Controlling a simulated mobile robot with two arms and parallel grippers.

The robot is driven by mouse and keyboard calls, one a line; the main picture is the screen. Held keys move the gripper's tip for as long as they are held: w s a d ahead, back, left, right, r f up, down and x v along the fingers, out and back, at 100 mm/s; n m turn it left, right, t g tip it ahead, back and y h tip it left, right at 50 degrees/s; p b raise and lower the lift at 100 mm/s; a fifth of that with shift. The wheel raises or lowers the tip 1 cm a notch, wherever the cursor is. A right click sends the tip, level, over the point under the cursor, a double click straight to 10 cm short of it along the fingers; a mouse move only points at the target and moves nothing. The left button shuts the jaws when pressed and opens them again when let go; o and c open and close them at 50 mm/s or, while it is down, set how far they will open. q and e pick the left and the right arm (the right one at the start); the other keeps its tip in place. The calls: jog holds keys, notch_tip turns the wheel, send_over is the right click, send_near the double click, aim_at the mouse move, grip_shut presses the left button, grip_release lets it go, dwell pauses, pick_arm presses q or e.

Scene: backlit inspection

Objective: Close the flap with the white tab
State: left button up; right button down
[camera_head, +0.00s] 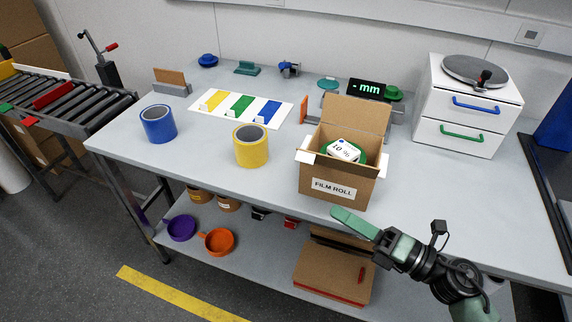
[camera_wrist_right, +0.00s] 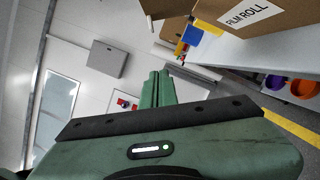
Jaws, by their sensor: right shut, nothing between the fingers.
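An open cardboard box (camera_head: 338,185) labelled FILM ROLL stands near the front edge of the table. Its tall back flap (camera_head: 357,112) stands up. A white tab (camera_head: 305,157) shows on the flap at the box's left side, which sticks outward. A pale edge also shows at the right side, too small to read clearly. A white item marked 10 % and something green are inside. My right gripper (camera_head: 343,215) is shut and empty, in front of the box and apart from it. In the right wrist view its fingers (camera_wrist_right: 158,88) are together, with the box (camera_wrist_right: 215,12) above right. My left gripper is not in view.
A yellow roll (camera_head: 251,147) and a blue roll (camera_head: 158,125) stand left of the box. A white drawer unit (camera_head: 462,128) stands to the right, and a display (camera_head: 368,90) is behind. The table between the rolls is clear.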

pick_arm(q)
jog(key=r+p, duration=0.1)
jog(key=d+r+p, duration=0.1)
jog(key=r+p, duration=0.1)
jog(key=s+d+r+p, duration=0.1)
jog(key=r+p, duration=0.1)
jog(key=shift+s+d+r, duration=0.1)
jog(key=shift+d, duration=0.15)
pick_arm(e)
jog(key=w+a+r, duration=0.3)
jog(key=w+a, duration=0.3)
jog(key=w, duration=0.1)
jog(key=shift+w+a+r, duration=0.2)
jog(key=shift+w+a, duration=0.1)
jog(key=shift+w, duration=0.05)
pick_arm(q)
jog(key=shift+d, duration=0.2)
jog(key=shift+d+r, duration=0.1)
